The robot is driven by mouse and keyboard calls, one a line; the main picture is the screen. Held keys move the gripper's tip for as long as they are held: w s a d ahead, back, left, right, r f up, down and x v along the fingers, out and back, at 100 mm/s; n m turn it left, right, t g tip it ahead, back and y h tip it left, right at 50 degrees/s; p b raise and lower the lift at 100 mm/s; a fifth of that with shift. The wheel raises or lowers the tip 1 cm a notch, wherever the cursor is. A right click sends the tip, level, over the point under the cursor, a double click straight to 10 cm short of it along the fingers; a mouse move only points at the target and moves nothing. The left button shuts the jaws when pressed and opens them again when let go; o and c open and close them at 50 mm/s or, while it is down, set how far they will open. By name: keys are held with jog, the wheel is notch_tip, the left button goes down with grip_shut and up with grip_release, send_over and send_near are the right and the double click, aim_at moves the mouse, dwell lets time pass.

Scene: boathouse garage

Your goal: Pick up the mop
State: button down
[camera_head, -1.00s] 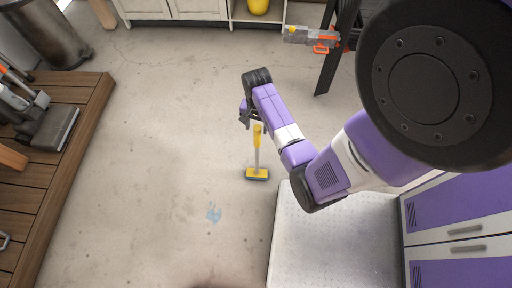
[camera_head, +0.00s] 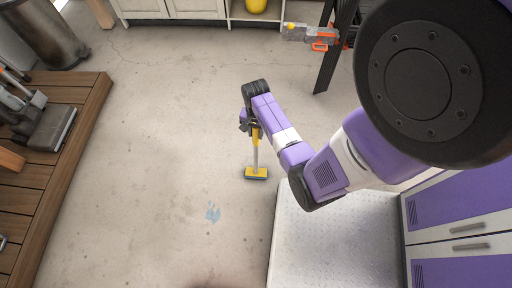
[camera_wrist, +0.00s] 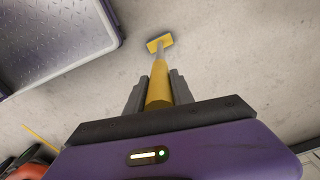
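The mop (camera_head: 256,173) has a yellow handle, a pale shaft and a yellow head with a blue underside. It stands roughly upright on the concrete floor, left of the white ribbed platform. My gripper (camera_head: 249,124) is around the upper handle, which is partly hidden under the wrist in the head view. In the wrist view, the yellow handle of the mop (camera_wrist: 159,86) runs between the two dark fingers of my gripper (camera_wrist: 158,90). The fingers lie close along both sides of it and look shut on it. The mop head is at the far end, on the floor.
The white ribbed platform (camera_head: 330,250) and purple-fronted cabinet (camera_head: 455,205) are at the right. A wooden deck (camera_head: 75,130) with tools is at the left. An orange and grey toy blaster (camera_head: 312,37) is near a dark stand. The floor between is mostly clear, with a blue stain.

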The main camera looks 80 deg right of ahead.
jog(key=shift+r, duration=0.1)
notch_tip(320, 180, up, 20)
jog(key=p, duration=0.4)
dwell(0.3)
